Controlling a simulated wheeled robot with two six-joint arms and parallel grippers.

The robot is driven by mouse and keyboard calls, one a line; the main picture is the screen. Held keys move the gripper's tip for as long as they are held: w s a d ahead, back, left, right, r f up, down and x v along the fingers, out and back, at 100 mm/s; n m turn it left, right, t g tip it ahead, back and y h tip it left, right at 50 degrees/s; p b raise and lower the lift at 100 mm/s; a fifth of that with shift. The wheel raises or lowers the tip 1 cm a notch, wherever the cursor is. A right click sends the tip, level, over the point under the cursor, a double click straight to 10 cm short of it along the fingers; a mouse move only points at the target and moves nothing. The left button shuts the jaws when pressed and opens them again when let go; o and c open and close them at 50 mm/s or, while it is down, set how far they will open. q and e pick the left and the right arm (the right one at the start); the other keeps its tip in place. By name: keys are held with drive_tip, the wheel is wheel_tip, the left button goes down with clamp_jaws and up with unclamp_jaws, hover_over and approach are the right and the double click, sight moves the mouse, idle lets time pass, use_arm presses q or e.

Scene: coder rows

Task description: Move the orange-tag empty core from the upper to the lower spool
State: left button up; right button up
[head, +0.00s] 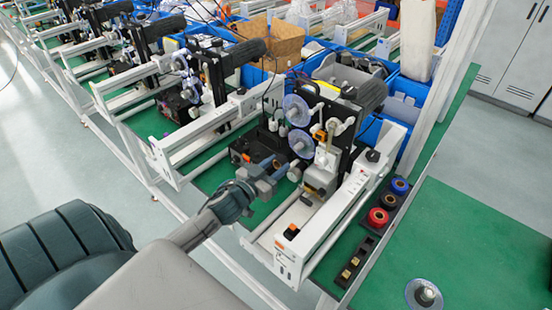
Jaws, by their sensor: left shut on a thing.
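The near coder machine has an upper spool with a clear disc (296,110) and a lower spool with a clear disc (300,143) on its black plate. My left gripper (288,172) reaches in from the left and is just below and in front of the lower disc. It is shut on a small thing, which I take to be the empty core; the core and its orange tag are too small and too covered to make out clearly. My right gripper is not in view.
A white rail frame (348,205) stands right of the gripper. A loose clear disc (424,294) lies on the green table (455,235). More machines stand to the left.

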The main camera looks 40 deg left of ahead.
use_arm(q)
drive_tip(key=shift+w+r, duration=0.15)
drive_tip(key=shift+w, duration=0.5)
drive_tip(key=w+b, duration=0.3)
drive_tip(key=shift+w+d, duration=0.1)
drive_tip(key=shift+d, duration=0.1)
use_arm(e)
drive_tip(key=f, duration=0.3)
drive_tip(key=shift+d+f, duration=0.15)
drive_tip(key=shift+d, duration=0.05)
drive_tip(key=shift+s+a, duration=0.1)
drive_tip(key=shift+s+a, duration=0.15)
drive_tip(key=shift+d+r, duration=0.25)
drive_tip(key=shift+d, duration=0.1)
